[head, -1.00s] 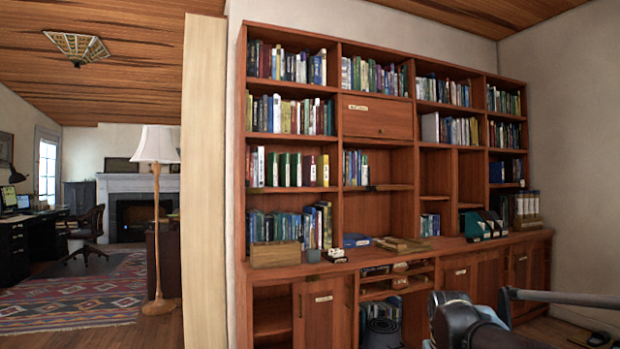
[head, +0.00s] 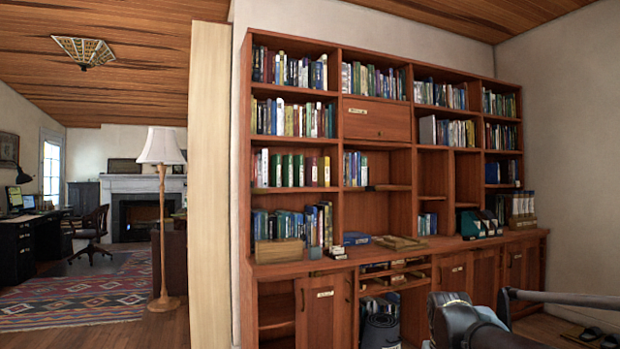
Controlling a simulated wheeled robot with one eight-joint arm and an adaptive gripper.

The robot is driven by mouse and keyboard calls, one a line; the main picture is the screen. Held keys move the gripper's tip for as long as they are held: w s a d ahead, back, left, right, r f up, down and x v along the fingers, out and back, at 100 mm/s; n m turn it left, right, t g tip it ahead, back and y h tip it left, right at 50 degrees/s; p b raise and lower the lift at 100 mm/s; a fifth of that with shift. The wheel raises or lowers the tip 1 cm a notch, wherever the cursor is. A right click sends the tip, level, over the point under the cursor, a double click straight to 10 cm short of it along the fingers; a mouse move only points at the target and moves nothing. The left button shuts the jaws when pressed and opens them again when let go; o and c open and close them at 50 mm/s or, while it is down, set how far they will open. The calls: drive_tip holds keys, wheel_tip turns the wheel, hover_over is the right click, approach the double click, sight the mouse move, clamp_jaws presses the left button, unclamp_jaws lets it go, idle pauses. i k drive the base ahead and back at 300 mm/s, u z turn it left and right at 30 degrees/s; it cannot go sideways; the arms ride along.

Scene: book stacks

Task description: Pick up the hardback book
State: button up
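A large reddish wooden bookcase (head: 331,217) fills the middle of the head view, with rows of upright books on its upper shelves. I cannot tell which book is the hardback book. A blue book-like item (head: 356,238) lies flat on the counter ledge. A row of books (head: 291,170) with white, green, red and yellow spines stands on the third shelf at left. Part of my arm shows at the lower right, well in front of the bookcase.
A wooden box (head: 279,251) and a shallow wooden tray (head: 400,243) sit on the counter. A pale wall end (head: 209,190) stands left of the bookcase. A floor lamp (head: 161,220), patterned rug (head: 80,295), desk and chair are further left. Slippers (head: 590,335) lie at lower right.

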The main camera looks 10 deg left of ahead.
sight(311, 161)
drive_tip(key=z, duration=0.35)
drive_tip(key=k, duration=0.1)
drive_tip(key=u, duration=1.15)
drive_tip(key=i, duration=2.15)
drive_tip(key=z, duration=0.8)
drive_tip(key=i, duration=0.45)
drive_tip(key=z, duration=0.15)
